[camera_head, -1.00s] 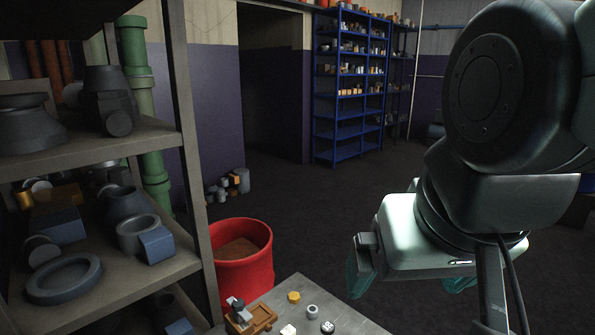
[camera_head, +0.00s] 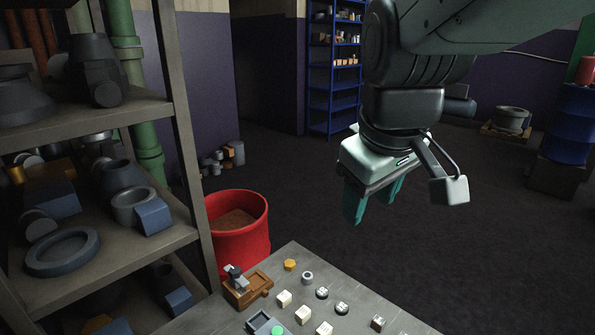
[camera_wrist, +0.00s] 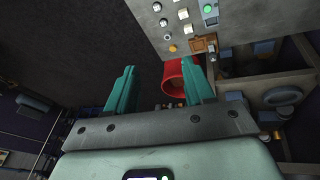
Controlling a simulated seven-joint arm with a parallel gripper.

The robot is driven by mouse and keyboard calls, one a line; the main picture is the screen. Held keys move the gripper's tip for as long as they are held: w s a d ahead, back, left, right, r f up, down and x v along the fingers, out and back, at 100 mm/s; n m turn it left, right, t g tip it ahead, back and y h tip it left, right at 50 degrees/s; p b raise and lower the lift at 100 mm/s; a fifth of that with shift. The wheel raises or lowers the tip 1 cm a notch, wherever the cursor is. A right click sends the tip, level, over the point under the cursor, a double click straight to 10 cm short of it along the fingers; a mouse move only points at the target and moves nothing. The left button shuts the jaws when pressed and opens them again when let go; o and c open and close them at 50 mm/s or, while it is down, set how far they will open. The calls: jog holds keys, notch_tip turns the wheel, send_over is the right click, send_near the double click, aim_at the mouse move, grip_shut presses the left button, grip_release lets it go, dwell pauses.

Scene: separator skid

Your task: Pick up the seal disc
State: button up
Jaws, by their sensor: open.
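Several small parts lie on the grey table (camera_head: 378,305), and I cannot tell for certain which is the seal disc. Two round black-and-white pieces (camera_head: 322,293) (camera_head: 342,308) lie near the table's middle. A yellow-orange disc-like piece (camera_head: 289,265) lies near the back edge, beside a small grey ring (camera_head: 307,278). The yellow-orange piece also shows in the wrist view (camera_wrist: 173,48). My gripper (camera_head: 373,203) has its two teal fingers apart with nothing between them. It hangs high, beyond the table's back edge in the head view. The wrist view also shows the empty fingers (camera_wrist: 158,72).
White blocks (camera_head: 284,298), a wooden tray (camera_head: 260,283) with a grey fitting, and a grey box with a green button (camera_head: 277,330) share the table. A red bin (camera_head: 240,235) stands behind it. A loaded shelf (camera_head: 185,140) is at left. Open floor lies beyond.

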jog(key=w+f+n+g, duration=0.1)
jog(key=w+f+n, duration=0.55)
jog(key=w, duration=0.35)
jog(key=n+g, duration=0.3)
jog(key=n, duration=0.4)
send_near(322, 291)
jog(key=f+n, duration=0.2)
jog(key=n, duration=0.1)
jog(key=shift+a+f, duration=0.2)
jog(key=shift+f, duration=0.2)
jog(key=shift+w+d+f, duration=0.1)
jog(key=shift+f, duration=1.25)
jog(key=shift+w+d+f, duration=0.1)
jog(key=shift+d+f, duration=0.05)
jog(key=shift+f, duration=1.25)
